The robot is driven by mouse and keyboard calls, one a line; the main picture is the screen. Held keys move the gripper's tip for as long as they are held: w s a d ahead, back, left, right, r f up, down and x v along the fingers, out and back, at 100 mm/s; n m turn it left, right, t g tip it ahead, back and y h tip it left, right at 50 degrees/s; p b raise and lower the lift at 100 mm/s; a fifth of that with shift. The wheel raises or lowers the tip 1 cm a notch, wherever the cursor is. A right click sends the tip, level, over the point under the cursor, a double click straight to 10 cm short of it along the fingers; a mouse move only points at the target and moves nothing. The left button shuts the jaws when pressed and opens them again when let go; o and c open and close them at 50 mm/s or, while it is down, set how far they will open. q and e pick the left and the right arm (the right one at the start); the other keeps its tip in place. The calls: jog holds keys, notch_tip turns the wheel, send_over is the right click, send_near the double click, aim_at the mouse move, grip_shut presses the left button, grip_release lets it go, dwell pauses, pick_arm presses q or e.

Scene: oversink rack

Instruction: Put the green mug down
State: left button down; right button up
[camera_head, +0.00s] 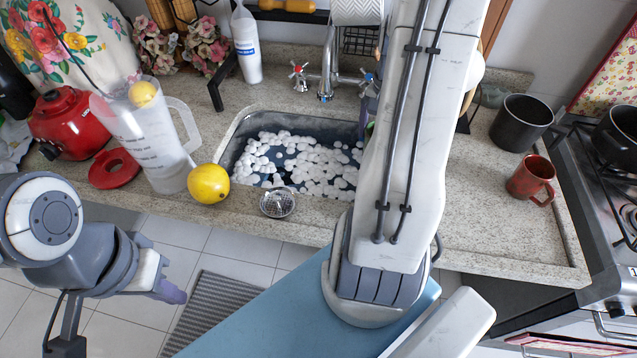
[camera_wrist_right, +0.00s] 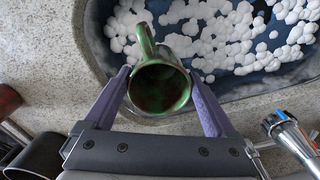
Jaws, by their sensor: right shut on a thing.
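The green mug (camera_wrist_right: 160,91) is held between the two purple fingers of my right gripper (camera_wrist_right: 160,75) in the right wrist view. I look down into its dark opening, and its handle points toward the sink. The mug is over the sink's rim; its base is hidden, so I cannot tell if it touches the counter. In the head view my right arm hides nearly all of the mug. My left gripper (camera_head: 168,290) hangs low at the left, in front of the counter, apart from everything; its finger gap is not clear.
The sink (camera_head: 232,140) holds many white foam-like lumps. The tap (camera_head: 327,75) stands behind it. A black pot (camera_head: 521,124) and red mug (camera_head: 532,180) are at the right. A yellow fruit (camera_head: 208,184) and clear jug (camera_head: 153,150) are left. The right front counter is bare.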

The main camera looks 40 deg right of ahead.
notch_tip(320, 180, down, 5)
jog(key=b, duration=0.2)
jog(key=shift+w+r+b, duration=0.15)
jog(key=shift+b, duration=0.2)
jog(key=shift+w+a+f, duration=0.1)
jog(key=shift+w+f, duration=0.05)
jog(key=shift+f, duration=0.05)
jog(key=w+a+f, duration=0.2)
jog(key=a+f, duration=0.1)
jog(key=w+a+f, duration=0.2)
jog(key=a+f, duration=0.1)
jog(key=f, duration=0.1)
jog(key=w+a+f, duration=0.3)
jog(key=shift+f+p, duration=0.4)
jog(key=shift+f, duration=0.1)
